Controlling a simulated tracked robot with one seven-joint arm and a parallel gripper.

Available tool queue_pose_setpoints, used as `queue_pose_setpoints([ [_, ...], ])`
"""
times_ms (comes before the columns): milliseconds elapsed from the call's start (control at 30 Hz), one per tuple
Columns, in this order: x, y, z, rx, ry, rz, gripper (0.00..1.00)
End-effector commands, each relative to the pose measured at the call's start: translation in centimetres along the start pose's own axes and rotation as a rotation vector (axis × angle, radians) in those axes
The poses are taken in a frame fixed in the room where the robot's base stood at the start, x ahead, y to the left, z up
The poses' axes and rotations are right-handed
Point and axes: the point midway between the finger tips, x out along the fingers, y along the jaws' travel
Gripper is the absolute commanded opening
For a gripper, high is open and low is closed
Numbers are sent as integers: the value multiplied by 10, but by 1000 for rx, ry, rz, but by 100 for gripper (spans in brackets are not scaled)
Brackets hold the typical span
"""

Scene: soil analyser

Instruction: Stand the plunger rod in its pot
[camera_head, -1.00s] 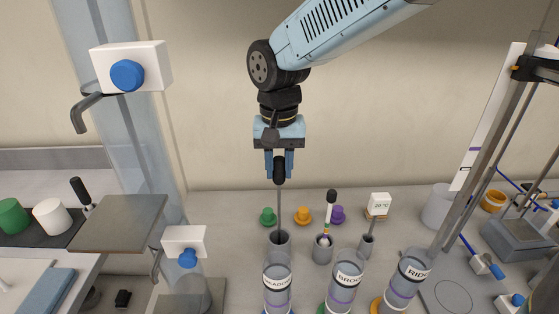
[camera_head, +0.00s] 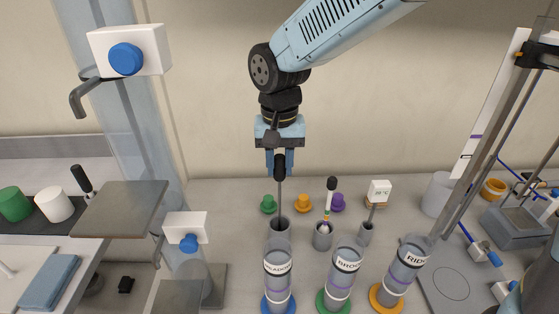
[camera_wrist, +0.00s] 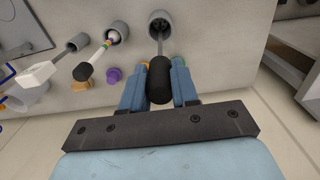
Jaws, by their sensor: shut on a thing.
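The plunger rod is a thin grey rod (camera_head: 280,200) with a black handle. My gripper (camera_head: 279,164) is shut on the black handle, which shows between the blue fingers in the wrist view (camera_wrist: 160,82). The rod hangs about upright below my gripper. Its lower end reaches into the mouth of a grey pot (camera_head: 280,227), also seen in the wrist view (camera_wrist: 160,20). The handle stays well above the pot's rim. I cannot tell whether the rod's tip touches the bottom.
A second grey pot (camera_head: 323,238) holds a brush-like tool with a black handle, and a smaller pot (camera_head: 366,233) holds a thermometer. Labelled clear cylinders (camera_head: 278,274) stand in front. Green, orange and purple stoppers (camera_head: 303,203) sit behind.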

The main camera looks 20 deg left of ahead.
Motion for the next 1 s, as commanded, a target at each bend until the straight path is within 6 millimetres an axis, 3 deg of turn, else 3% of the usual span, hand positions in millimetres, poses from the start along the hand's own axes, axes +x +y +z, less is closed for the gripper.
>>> queue_pose_setpoints([
  [333, 0, 0, 0, 0, 0, 0, 59],
  [667, -6, 0, 0, 1, 1, -1, 59],
  [1000, -62, 0, -1, 2, 4, -3, 59],
])
